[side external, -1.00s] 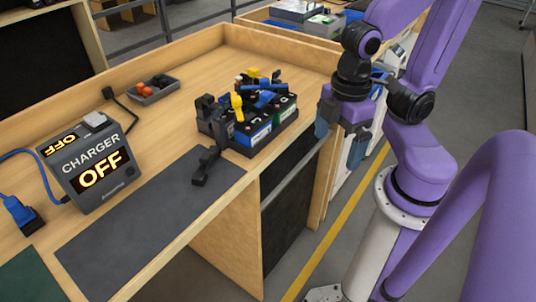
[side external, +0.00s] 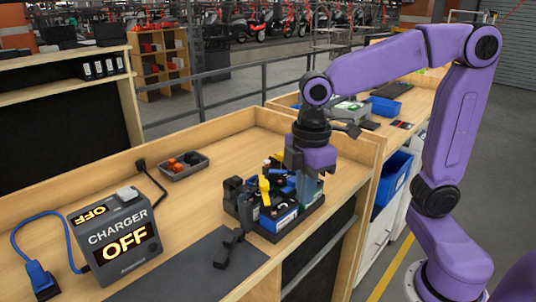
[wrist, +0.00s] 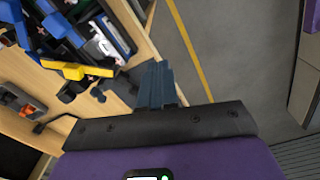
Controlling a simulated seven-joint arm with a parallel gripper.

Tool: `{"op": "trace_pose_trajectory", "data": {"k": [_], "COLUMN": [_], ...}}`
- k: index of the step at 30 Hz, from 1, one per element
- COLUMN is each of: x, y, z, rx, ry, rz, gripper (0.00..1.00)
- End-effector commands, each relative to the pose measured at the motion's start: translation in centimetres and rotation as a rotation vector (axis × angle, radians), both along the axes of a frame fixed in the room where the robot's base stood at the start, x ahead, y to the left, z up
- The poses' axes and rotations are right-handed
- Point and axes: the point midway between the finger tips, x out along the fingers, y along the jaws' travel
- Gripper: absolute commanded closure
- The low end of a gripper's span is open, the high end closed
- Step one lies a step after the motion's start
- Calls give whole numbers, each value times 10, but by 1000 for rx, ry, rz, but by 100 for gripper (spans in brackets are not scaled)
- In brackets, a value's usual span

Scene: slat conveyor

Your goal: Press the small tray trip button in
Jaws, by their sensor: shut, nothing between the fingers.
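I cannot make out a trip button for certain in either view. A small dark tray (side external: 183,166) with red-orange and black pieces lies toward the back of the wooden bench. The grey charger box (side external: 117,245) shows OFF and has a pale block (side external: 127,194) on top, whose function I cannot tell. My gripper (side external: 307,192) points down by the right end of a black battery tray (side external: 291,231), apart from the small tray and the charger. In the wrist view, its blue-grey fingers (wrist: 156,84) are together and empty.
The battery tray holds blue and dark batteries with a yellow clamp (side external: 264,189) and blue parts standing up beside my gripper. A black handle-like part (side external: 229,247) lies in front. A dark mat (side external: 185,272) is mostly clear. A blue bin (side external: 393,185) stands at right.

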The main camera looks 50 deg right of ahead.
Motion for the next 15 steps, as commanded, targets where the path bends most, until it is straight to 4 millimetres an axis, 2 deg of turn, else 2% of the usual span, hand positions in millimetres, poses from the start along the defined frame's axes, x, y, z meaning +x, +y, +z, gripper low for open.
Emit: {"op": "trace_pose_trajectory", "data": {"k": [1, 8, 15], "x": [17, 88, 155], "y": [0, -14, -51], "z": [6, 33, 57], "rx": [-1, -9, -13], "ry": [-1, 1, 5], "rz": [8, 90, 173], "gripper": [100, 100, 100]}}
